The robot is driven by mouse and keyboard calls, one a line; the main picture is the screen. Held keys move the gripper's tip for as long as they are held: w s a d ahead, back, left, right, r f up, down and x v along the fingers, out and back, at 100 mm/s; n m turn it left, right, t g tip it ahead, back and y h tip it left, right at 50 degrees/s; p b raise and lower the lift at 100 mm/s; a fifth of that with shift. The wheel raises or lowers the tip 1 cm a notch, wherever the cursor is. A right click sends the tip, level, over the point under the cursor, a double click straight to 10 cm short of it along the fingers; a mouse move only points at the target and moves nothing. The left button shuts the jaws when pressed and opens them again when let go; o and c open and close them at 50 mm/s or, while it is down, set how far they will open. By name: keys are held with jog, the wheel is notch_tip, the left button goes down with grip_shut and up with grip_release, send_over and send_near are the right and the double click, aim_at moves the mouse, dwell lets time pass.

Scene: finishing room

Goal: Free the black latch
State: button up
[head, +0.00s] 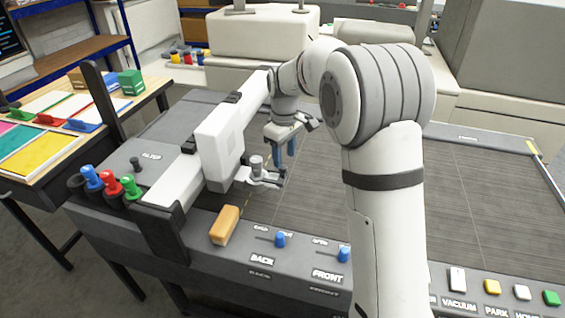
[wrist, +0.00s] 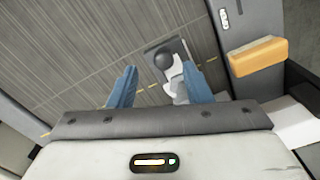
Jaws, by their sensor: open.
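My gripper (head: 284,150) is open and empty, with its two blue fingers pointing down over the dark bed beside the white carriage. A clamp-like metal holder (head: 265,180) with a round grey knob (head: 256,163) sticks out from the carriage, just left of and below the fingers. In the wrist view the dark knob (wrist: 164,60) sits on a grey plate beyond the fingertips, nearer the right finger; the finger hides part of the holder. I cannot tell whether this knob is the black latch. Another small black knob (head: 135,163) stands on the grey end panel at left.
The white carriage (head: 221,150) and its beam lie left of my gripper. An orange-tan block (head: 225,225) rests on the front rail, near blue BACK (head: 280,239) and FRONT (head: 344,254) levers. Blue, red and green-handled tools stand front left. The bed (head: 480,190) at right is clear.

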aim_at(285, 166)
jog(key=shift+r, duration=2.15)
jog(key=shift+d, duration=0.1)
jog(key=s+d+m+t, duration=0.1)
jog(key=s+d+m, duration=0.2)
jog(key=s, duration=0.7)
jog(key=s+d+m+t, duration=0.1)
jog(key=s+d+m, duration=0.2)
jog(key=s, duration=0.7)
jog(key=s+d+m+t, duration=0.1)
jog(key=s+d+m, duration=0.2)
jog(key=s, duration=0.7)
jog(key=d+b, duration=0.1)
jog(key=d, duration=0.1)
jog(key=shift+s+d+r+m, duration=0.3)
jog(key=shift+s+d+m, duration=0.05)
jog(key=shift+m, duration=0.05)
